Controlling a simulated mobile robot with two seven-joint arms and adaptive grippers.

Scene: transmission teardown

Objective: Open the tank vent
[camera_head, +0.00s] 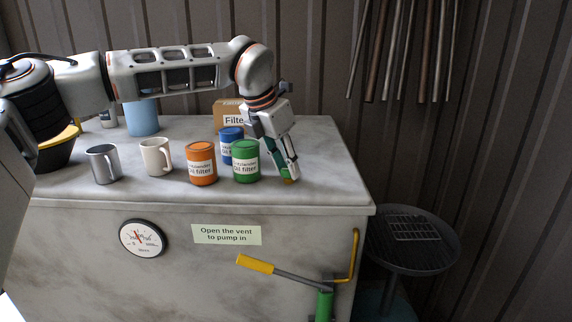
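My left gripper (288,176) points down at the right part of the marble-look tank top (325,160), beside the green oil filter can. A small orange-brown piece (289,181) shows at its fingertips; it may be the vent, but the fingers hide most of it. I cannot tell whether the fingers are closed on it. A label (226,235) on the tank front reads "Open the vent to pump in". A round gauge (141,238) sits left of the label. My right gripper is not in view.
Green (245,162), orange (201,163) and blue (230,143) cans stand left of the gripper, with mugs (156,157) further left. A yellow-handled lever (256,264) with a green pump (324,305) and a yellow pipe (354,256) are at the front. A dark round stand (415,258) is right.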

